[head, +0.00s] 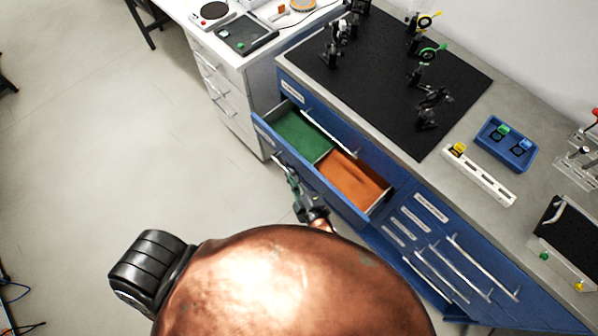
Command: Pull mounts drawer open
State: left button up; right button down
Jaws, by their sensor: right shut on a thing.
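A blue drawer (345,204) stands pulled out from the upper left of the blue cabinet. Inside it are a green-lined compartment (298,137) and an orange-lined compartment (352,183); both look empty. My right gripper (281,166) is at the outer side of the drawer front, shut on the drawer handle (276,158). My copper-coloured body hides the lower part of the right arm. The label on the drawer front is too small to read. My left gripper is out of view.
More closed drawers with long handles (440,268) are at the cabinet's right. The grey bench top above carries a black breadboard (385,50) with optics, a blue tray (493,152) and a white rack (490,180). A white cabinet (222,100) stands left; open floor (110,140) lies beyond.

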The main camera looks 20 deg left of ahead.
jog(key=c, duration=2)
grip_release()
jog(key=shift+c, duration=0.2)
jog(key=v, duration=1.2)
